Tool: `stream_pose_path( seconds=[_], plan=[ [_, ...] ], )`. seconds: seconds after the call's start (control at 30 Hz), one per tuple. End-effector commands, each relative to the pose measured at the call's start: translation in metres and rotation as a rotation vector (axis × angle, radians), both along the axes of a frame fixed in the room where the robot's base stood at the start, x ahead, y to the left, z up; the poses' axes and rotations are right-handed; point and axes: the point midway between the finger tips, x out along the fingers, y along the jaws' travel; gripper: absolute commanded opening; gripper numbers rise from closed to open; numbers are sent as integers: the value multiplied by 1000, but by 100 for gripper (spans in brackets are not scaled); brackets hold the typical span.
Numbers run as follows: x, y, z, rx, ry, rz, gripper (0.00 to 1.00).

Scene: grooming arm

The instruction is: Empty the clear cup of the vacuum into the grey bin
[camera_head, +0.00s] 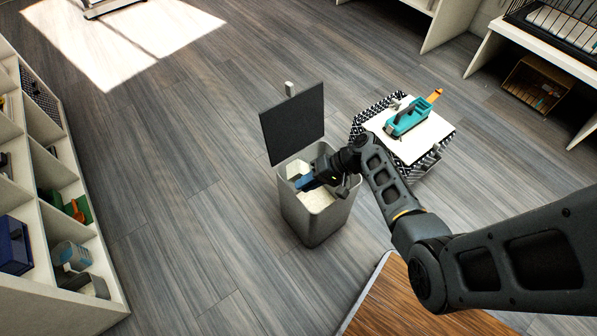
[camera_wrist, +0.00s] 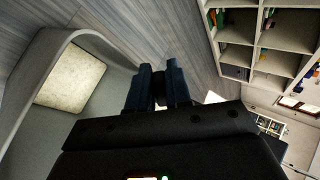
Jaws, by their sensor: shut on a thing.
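The grey bin (camera_head: 315,222) stands on the floor with its dark lid (camera_head: 292,123) raised at the back. Its wall also shows in the wrist view (camera_wrist: 100,62), with a pale speckled surface inside. My gripper (camera_head: 305,183) is at the bin's mouth, reaching in from the right, with dark blue fingers (camera_wrist: 160,85). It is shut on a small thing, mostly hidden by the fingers. A pale boxy piece (camera_head: 296,168) shows at the fingertips and looks like the clear cup; its contents cannot be made out. The teal vacuum (camera_head: 408,117) lies on a white-topped stand.
The stand (camera_head: 432,138) with patterned sides is close to the bin's right, behind my arm. A white cubby shelf (camera_head: 75,200) runs along the left. A wooden surface (camera_head: 400,305) is at the front. Open floor lies left of the bin.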

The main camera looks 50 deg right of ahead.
Motion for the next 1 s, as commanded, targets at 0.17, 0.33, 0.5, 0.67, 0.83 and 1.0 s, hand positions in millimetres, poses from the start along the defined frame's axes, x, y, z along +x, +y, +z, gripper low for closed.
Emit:
stream_pose_path(
  seconds=[0.17,0.33,0.5,0.67,0.83,1.0],
  plan=[
    [0,0,-3,14,-13,-1,0],
    [0,0,-7,66,-67,-2,0],
    [1,0,-6,105,-108,-1,0],
    [1,0,-4,112,-117,0,0],
    [1,0,-3,112,-116,0,0],
    [1,1,-3,111,-115,0,0]
  ],
)
